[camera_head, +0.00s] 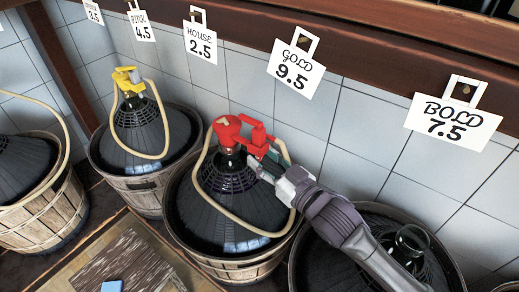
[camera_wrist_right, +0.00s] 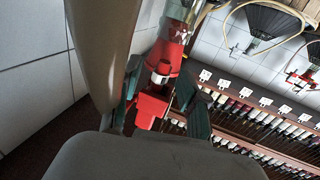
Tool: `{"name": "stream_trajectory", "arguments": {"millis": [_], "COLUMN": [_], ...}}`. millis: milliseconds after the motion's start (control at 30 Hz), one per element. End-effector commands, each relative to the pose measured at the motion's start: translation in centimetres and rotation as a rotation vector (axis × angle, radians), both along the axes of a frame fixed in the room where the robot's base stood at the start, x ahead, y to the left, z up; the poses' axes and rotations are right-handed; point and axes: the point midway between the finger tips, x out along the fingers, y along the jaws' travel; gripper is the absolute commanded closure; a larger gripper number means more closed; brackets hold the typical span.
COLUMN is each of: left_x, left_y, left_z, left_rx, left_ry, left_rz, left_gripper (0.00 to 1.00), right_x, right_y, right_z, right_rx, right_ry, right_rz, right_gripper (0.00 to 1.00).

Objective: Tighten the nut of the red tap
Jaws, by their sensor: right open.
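The red tap (camera_head: 227,131) sits on the neck of the dark demijohn in the middle basket (camera_head: 214,254), with a beige hose looping down from it. In the right wrist view the red tap (camera_wrist_right: 152,106) stands between my fingers, with a metallic ring (camera_wrist_right: 161,73) on it; I cannot tell whether this is the nut. My right gripper (camera_head: 262,163) reaches in from the lower right, beside the tap. Its green fingers (camera_wrist_right: 160,84) are open, one on each side of the tap; contact is unclear. My left gripper is not in view.
A demijohn with a yellow tap (camera_head: 127,80) stands to the left, another basket (camera_head: 42,217) further left. A demijohn with an open neck (camera_head: 411,243) stands at right, under my right arm. Price cards hang along the wooden rail (camera_head: 400,50). A blue block (camera_head: 112,286) lies at the front.

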Motion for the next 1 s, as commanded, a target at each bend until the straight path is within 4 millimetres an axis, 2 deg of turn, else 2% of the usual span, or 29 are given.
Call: {"name": "stream_trajectory", "arguments": {"millis": [200, 500, 767, 1000], "left_x": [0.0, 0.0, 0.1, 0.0], "left_y": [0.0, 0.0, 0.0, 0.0], "left_z": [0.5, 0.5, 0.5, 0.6], "left_rx": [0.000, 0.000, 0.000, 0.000], "left_ry": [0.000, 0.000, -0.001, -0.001], "left_rz": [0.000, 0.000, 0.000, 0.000], "left_gripper": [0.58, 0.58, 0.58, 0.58], "right_x": [1.4, 1.5, 1.5, 1.4], "right_y": [1.1, 1.3, 1.2, 1.4], "right_z": [0.0, -0.1, -0.1, 0.0], "right_rx": [-0.001, -0.001, -0.001, 0.003], "right_ry": [0.001, 0.001, 0.001, 0.001], "right_rz": [0.000, 0.000, 0.000, -0.010], "right_gripper": [0.57, 0.57, 1.00, 1.00]}}
